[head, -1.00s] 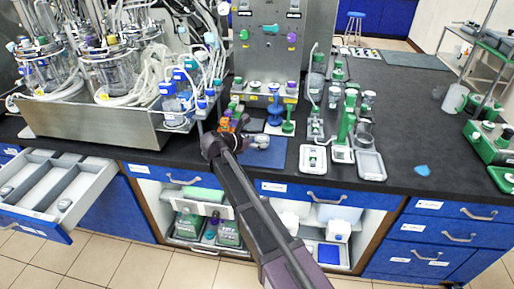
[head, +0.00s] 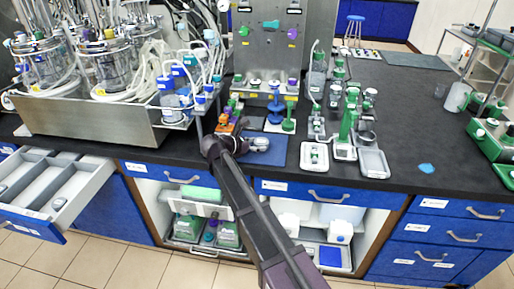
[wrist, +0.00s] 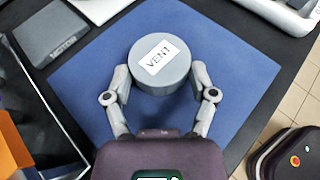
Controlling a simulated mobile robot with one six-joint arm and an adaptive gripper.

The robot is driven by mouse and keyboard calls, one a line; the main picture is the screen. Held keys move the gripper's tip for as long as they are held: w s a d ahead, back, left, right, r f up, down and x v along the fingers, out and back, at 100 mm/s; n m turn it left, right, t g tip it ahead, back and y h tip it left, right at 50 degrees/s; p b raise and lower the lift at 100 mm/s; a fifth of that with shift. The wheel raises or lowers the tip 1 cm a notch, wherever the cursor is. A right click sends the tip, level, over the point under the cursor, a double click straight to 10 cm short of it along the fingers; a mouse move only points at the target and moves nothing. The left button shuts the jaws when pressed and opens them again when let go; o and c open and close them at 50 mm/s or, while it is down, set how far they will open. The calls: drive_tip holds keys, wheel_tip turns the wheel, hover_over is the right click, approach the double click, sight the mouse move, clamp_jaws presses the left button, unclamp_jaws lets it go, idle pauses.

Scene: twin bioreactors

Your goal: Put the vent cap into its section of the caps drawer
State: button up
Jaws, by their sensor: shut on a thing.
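The vent cap (wrist: 160,64) is a round grey cap with a white label reading VENT on top. In the wrist view my gripper (wrist: 161,80) is shut on it, one finger on each side. It is on or just above the blue mat (wrist: 235,75); I cannot tell which. In the head view the cap (head: 261,143) is small and pale at the end of my gripper (head: 249,145). The open drawer (head: 88,197) at the far left is white with a blue front and long grey compartments. Small grey pieces lie in it; their labels are unreadable.
A dark grey square block (wrist: 52,30) lies at the mat's upper left corner. An orange object (head: 227,127) stands close left of my gripper. The steel bioreactor tray (head: 95,122) stands between the mat and the drawer side. White trays (head: 374,164) lie right of the mat.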

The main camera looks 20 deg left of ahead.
drive_tip(key=shift+f, duration=0.2)
drive_tip(key=o, duration=0.7)
drive_tip(key=shift+r, duration=0.1)
drive_tip(key=shift+r, duration=0.1)
drive_tip(key=shift+r, duration=0.1)
drive_tip(key=p+v, duration=0.4)
drive_tip(key=v, duration=0.8)
drive_tip(key=shift+p, duration=0.35)
